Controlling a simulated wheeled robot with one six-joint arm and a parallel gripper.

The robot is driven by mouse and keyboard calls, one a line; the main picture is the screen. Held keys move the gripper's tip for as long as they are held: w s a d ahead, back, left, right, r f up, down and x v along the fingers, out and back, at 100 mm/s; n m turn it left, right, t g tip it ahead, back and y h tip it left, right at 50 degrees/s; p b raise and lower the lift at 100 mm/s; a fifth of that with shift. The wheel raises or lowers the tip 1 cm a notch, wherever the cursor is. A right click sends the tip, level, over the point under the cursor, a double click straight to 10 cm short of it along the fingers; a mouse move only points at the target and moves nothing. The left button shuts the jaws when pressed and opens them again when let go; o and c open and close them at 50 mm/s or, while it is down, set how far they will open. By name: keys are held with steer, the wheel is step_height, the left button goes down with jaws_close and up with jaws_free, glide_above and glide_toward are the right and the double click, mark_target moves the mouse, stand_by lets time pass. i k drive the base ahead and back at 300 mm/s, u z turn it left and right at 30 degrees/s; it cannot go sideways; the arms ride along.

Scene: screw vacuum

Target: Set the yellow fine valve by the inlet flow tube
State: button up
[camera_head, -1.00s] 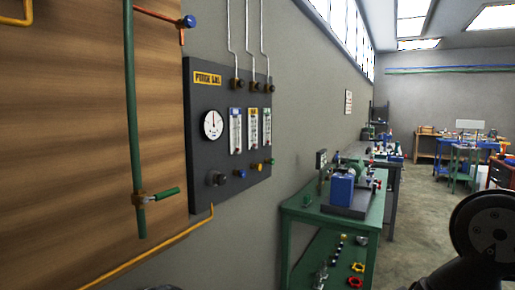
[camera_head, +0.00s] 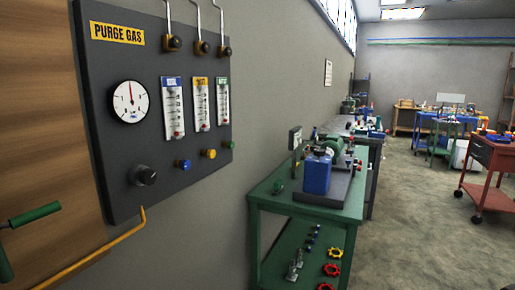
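The purge gas panel (camera_head: 150,165) is a dark board on the wall at the left, with a yellow label and a round gauge (camera_head: 130,101). Three flow tubes hang on it: one with a blue top (camera_head: 174,108), one with a yellow top (camera_head: 201,104) and one with a green top (camera_head: 223,101). Below them are a blue valve knob (camera_head: 183,164), the yellow fine valve (camera_head: 208,154) and a green valve knob (camera_head: 229,145). A larger black knob (camera_head: 143,175) is at the lower left. Tube readings are too small to tell. My gripper is not in view.
A green bench (camera_head: 270,205) with a blue-bodied machine (camera_head: 317,174) stands right of the panel along the wall. A yellow pipe (camera_head: 100,255) runs below the panel. Red handwheels lie on the bench's lower shelf. Open floor (camera_head: 415,235) lies to the right, with a red cart (camera_head: 492,165).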

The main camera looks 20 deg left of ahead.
mark_target(211, 153)
steer(key=z, duration=0.1)
steer(key=i, duration=0.7)
steer(key=u, duration=0.6)
steer(key=i, duration=0.5)
steer(key=u, duration=0.4)
